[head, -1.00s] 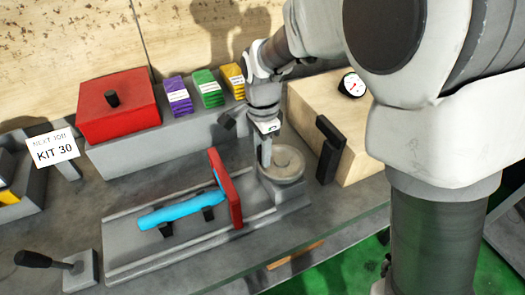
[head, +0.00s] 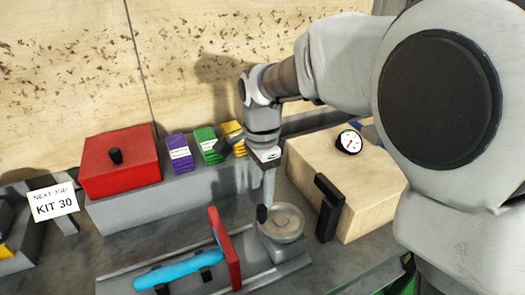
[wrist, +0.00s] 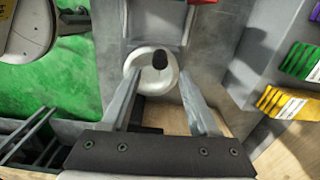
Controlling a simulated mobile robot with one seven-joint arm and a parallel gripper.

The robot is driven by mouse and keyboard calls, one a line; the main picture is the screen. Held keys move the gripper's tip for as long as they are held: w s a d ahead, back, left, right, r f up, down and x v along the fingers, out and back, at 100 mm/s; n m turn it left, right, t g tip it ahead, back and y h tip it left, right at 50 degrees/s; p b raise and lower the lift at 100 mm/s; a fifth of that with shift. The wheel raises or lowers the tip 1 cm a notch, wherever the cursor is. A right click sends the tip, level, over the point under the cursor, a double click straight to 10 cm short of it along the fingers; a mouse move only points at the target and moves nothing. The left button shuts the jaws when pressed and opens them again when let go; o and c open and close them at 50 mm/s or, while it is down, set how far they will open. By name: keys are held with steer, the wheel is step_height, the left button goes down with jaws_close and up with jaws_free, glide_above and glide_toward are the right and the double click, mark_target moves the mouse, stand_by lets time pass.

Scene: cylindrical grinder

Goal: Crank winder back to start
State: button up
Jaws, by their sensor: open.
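The winder is a pale round wheel (head: 283,224) on a grey base at the right end of the grey machine bed. Its dark crank knob (head: 262,214) stands at the wheel's left side in the head view. My gripper (head: 268,198) points down over the wheel, with a finger close beside the knob. In the wrist view the gripper (wrist: 160,82) is open and its jaws are empty. There the wheel (wrist: 152,82) and the knob (wrist: 160,59) show between and just beyond the fingertips. I cannot tell whether a finger touches the knob.
A red upright plate (head: 225,248) and a blue bar (head: 178,270) stand left of the winder. A wooden box (head: 370,195) with a black handle (head: 329,208) and a dial gauge is close on the right. A red box (head: 120,168) and coloured packs stand behind.

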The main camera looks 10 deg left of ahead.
mark_target(262, 207)
step_height(262, 207, up, 9)
steer(key=p, duration=0.1)
steer(key=shift+r, duration=0.15)
step_height(262, 207, down, 18)
steer(key=m+p, duration=0.2)
steer(key=m, duration=0.5)
steer(key=shift+p, duration=0.3)
stand_by(0.3)
jaws_close()
